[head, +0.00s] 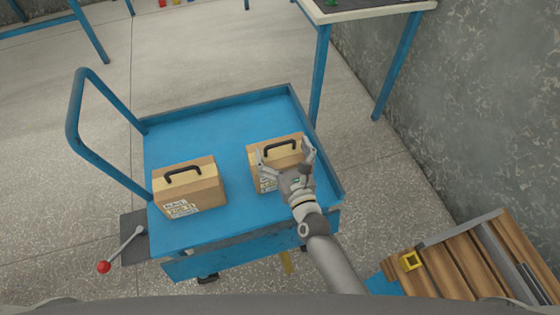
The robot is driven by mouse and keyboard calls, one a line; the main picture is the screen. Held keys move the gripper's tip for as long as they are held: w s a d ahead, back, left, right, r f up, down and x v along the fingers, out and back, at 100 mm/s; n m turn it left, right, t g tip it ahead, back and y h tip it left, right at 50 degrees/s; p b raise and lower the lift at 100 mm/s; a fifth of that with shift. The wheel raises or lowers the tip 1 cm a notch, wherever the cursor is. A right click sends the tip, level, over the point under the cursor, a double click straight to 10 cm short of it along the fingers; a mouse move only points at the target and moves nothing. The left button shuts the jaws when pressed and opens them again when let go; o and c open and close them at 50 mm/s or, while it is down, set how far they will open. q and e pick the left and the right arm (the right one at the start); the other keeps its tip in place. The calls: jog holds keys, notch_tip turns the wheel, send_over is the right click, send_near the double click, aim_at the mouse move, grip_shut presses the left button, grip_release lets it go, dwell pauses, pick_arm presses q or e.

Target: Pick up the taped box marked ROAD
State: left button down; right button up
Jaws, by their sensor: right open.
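Two tan taped boxes with dark top handles stand on a blue cart (232,228). The left box (203,184) has a white label on its front whose writing is too small to read surely. The right box (264,152) stands near the cart's right side, its front partly hidden by my right gripper (286,154). The right gripper is open, with its fingers spread in front of and over the right box, near its handle (281,146). I cannot tell whether it touches the box. I cannot tell which box is marked ROAD. My left gripper is not in view.
The cart has a raised rim and a blue push handle (75,110) at left. A red-knobbed lever (104,267) sticks out beside it. A table (362,12) stands behind, a wall is at right, and wooden slatted goods (470,262) are at lower right.

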jog(key=shift+x, duration=0.95)
jog(key=c, duration=1.9)
jog(key=shift+r, duration=0.25)
jog(key=shift+c, duration=0.7)
jog(key=shift+r, duration=0.15)
